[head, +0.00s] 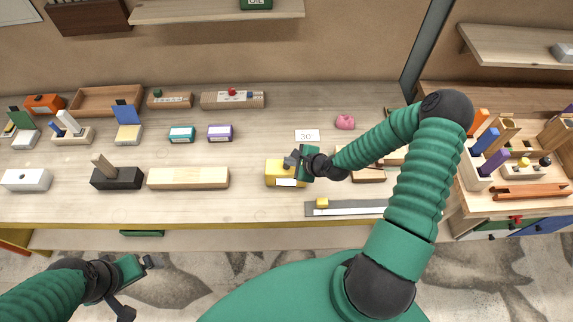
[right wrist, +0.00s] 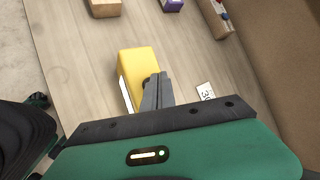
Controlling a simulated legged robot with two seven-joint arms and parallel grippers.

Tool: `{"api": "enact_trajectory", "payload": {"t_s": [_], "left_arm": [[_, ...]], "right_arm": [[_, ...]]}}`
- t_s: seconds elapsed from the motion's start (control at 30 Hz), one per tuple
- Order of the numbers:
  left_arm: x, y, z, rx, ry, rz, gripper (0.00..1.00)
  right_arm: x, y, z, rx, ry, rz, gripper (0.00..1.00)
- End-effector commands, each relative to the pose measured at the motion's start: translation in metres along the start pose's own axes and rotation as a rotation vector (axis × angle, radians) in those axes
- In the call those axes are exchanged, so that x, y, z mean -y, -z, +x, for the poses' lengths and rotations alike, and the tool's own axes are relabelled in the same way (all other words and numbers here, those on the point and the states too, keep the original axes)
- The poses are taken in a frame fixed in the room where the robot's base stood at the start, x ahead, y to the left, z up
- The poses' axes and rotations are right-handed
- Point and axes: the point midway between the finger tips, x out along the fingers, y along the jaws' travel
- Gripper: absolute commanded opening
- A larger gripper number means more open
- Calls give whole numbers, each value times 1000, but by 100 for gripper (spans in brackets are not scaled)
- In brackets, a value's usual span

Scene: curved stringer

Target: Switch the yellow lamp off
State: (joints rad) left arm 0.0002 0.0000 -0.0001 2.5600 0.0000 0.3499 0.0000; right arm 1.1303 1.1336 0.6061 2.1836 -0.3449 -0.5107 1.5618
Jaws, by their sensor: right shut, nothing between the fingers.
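The yellow lamp (head: 274,170) is a yellow block on the wooden table, with a bright white strip on its near side. It also shows in the right wrist view (right wrist: 137,66), partly hidden by my fingers. My right gripper (head: 291,161) is shut and empty, with its fingertips at the lamp's top right part. In the right wrist view the closed fingers (right wrist: 154,92) overlap the lamp's edge; I cannot tell whether they touch it. Any switch on the lamp is hidden or too small to make out. My left gripper (head: 137,286) is open and empty, off the table's front edge.
A card reading "30" (head: 307,135) and a pink object (head: 345,122) lie behind the lamp. A wooden block (head: 188,178) stands to its left. A grey rail with a yellow slider (head: 322,202) lies in front right. Bare table lies between the rows.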

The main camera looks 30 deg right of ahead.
Motion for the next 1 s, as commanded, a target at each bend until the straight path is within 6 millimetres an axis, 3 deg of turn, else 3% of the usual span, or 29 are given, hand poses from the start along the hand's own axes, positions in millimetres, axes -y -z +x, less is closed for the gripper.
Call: {"api": "enact_trajectory", "payload": {"t_s": [0.7, 1.0], "left_arm": [[0, -1, 6, 0, 0, 0, 100], [0, 1, -4, 0, 0, 0, 100]], "right_arm": [[-2, 8, 5, 0, 0, -1, 0], [2, 1, -1, -1, 0, -2, 0]]}}
